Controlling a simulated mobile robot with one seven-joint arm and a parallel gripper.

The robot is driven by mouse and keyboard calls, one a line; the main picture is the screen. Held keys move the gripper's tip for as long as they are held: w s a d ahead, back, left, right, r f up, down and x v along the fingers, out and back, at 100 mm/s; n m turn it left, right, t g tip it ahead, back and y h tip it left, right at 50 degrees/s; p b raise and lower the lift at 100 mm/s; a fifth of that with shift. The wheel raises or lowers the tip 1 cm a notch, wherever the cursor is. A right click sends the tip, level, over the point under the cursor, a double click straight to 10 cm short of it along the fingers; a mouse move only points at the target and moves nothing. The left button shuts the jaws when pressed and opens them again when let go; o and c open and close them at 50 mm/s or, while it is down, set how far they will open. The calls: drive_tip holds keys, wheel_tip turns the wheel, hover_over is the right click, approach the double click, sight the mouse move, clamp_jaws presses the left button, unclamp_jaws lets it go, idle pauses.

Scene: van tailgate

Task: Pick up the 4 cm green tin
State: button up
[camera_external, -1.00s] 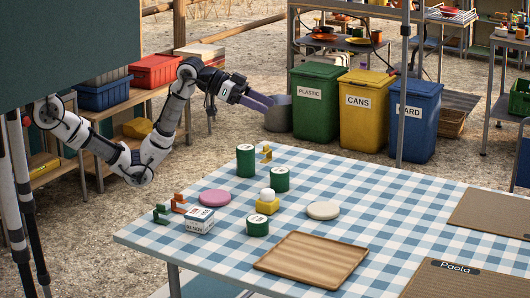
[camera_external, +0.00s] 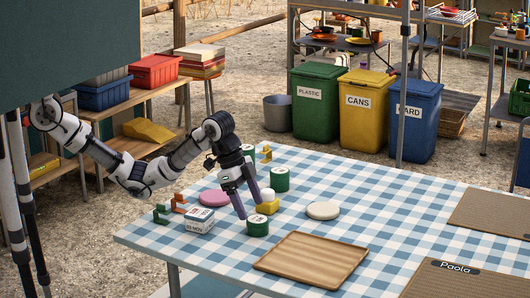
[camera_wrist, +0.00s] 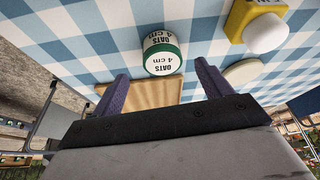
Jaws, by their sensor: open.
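The green tin with a white lid and label (camera_external: 257,228) stands upright on the checked tablecloth, behind the wooden tray. In the wrist view its label reads "OATS 4 cm" (camera_wrist: 163,60), and it sits ahead of and between my two purple fingers. My gripper (camera_external: 249,204) points down, open and empty, just above and behind this tin; it also shows in the wrist view (camera_wrist: 162,82). No contact with the tin is visible. A middle-sized green tin (camera_external: 279,181) stands behind, and a taller one (camera_external: 246,152) is mostly hidden by my wrist.
A yellow block with a white ball (camera_external: 267,206) stands close to the right finger. A pink disc (camera_external: 214,198), a labelled box (camera_external: 199,220) and small orange and green brackets lie left. A cream disc (camera_external: 323,210) lies right; the wooden tray (camera_external: 312,262) is in front.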

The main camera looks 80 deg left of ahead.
sight(256, 219)
drive_tip(key=shift+p+x, duration=0.55)
drive_tip(key=shift+x, duration=2.15)
drive_tip(key=shift+w+a, duration=0.1)
drive_tip(key=shift+a, duration=0.05)
drive_tip(key=c, duration=1.1)
drive_tip(key=shift+r, duration=0.1)
